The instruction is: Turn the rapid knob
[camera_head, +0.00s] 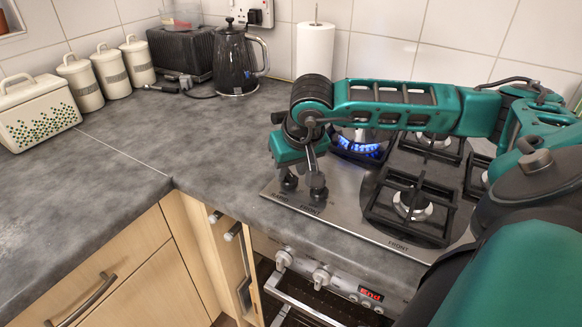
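Black knobs (289,181) stand at the front left corner of the steel hob (345,222); a second one (318,191) is just to the right. A blue flame (361,148) burns at the back left burner. My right gripper (303,172) reaches in from the right and points down right above these knobs. Its fingertips are small and partly merge with the knobs, so contact and finger opening are unclear. My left gripper is not in view.
Black pan supports (410,207) cover the burners beneath and beside my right arm. A kettle (234,62), a toaster (181,53) and a paper roll (314,50) stand behind. Oven knobs (321,277) are below the counter edge.

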